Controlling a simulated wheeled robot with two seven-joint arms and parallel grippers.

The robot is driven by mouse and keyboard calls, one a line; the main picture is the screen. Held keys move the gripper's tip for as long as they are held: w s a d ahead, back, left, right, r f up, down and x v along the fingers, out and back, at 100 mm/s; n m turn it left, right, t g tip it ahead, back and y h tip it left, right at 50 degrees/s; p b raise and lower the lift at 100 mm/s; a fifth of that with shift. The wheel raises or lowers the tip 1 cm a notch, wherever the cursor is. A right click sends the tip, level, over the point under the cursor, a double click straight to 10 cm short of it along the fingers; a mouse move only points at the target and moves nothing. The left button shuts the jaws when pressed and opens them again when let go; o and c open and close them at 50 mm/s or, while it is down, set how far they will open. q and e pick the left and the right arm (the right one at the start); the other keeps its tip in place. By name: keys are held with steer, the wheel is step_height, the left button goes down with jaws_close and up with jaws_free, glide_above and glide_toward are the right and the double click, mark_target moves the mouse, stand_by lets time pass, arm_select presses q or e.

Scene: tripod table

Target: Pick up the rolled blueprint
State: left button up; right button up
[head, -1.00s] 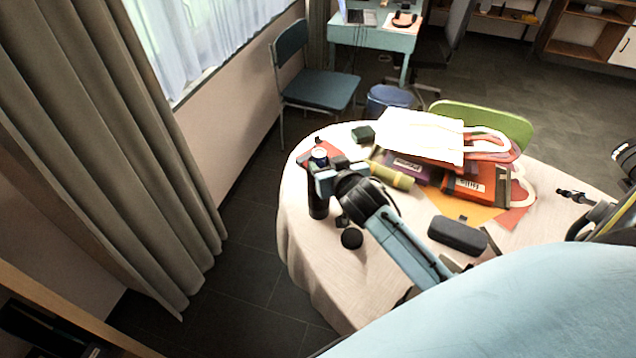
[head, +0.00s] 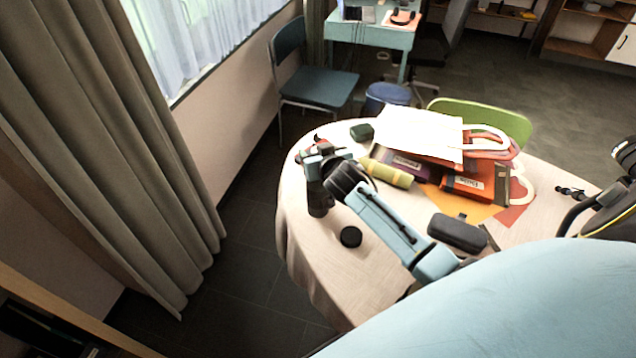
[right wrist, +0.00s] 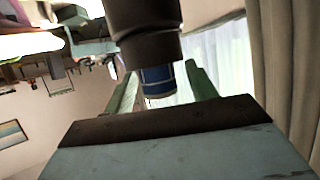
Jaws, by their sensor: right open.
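The rolled blueprint (right wrist: 159,82) shows in the right wrist view as a short blue roll with thin white lines. It sticks out of the mouth of a dark tube (right wrist: 146,30). In the head view the tube (head: 320,207) stands at the table's left end, partly covered by my right gripper (head: 316,160), which also hides the roll. The gripper's green fingers are open. In the wrist view they lie on both sides of the roll, with gaps. I cannot tell whether either finger touches it. My left gripper cannot be made out.
A round black cap (head: 351,237) lies near the tube on the table (head: 345,290). A yellow-green roll (head: 390,173), books under a white bag (head: 420,130), a small dark green box (head: 362,132) and a dark case (head: 457,233) are nearby. The front left of the table is clear.

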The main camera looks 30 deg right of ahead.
jaws_close()
steer(key=shift+r, duration=0.1)
stand_by(0.3)
